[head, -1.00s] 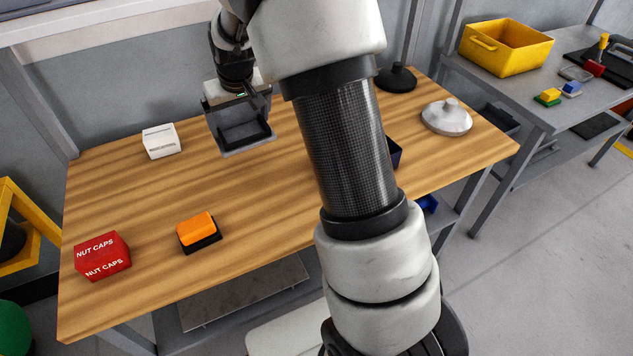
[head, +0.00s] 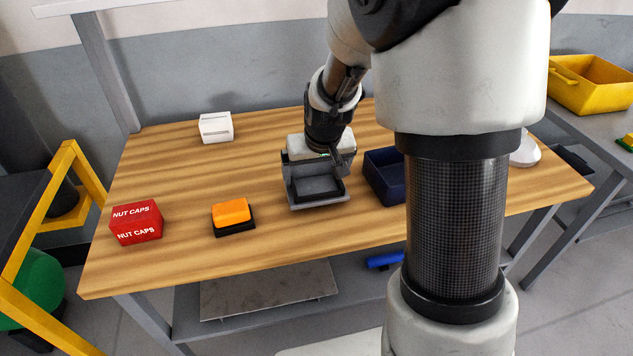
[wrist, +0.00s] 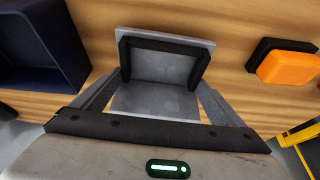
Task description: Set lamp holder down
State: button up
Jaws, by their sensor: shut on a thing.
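The lamp holder (head: 318,200) is a grey L-shaped plate with a black U-shaped frame on it. In the head view it is at the middle of the wooden table, between an orange block and a dark blue bin. My gripper (head: 320,165) is above and behind it, pointing down, and is shut on it. In the wrist view the holder (wrist: 164,68) lies between the two grey fingers of my gripper (wrist: 160,98). The holder is level and low over the table top; I cannot tell whether its base touches the wood.
The dark blue bin (head: 384,177) stands close on the right, partly behind my arm. The orange block (head: 232,211) on a black base is to the left. A red NUT CAPS box (head: 136,222) and a white box (head: 216,128) stand farther left. Bare wood lies between them.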

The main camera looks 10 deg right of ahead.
jog(key=shift+f, duration=1)
jog(key=shift+f+b, duration=0.25)
jog(key=shift+b, duration=0.15)
jog(key=o, duration=0.9)
jog(key=shift+o, duration=0.2)
jog(key=shift+r+p, duration=0.4)
jog(key=shift+r, duration=0.2)
jog(key=p+v, duration=0.3)
jog(key=v, duration=0.8)
jog(key=s+r, duration=0.5)
jog(key=s, duration=0.5)
jog(key=s+r+t, duration=0.1)
jog(key=s+r, duration=0.5)
jog(key=s, duration=0.4)
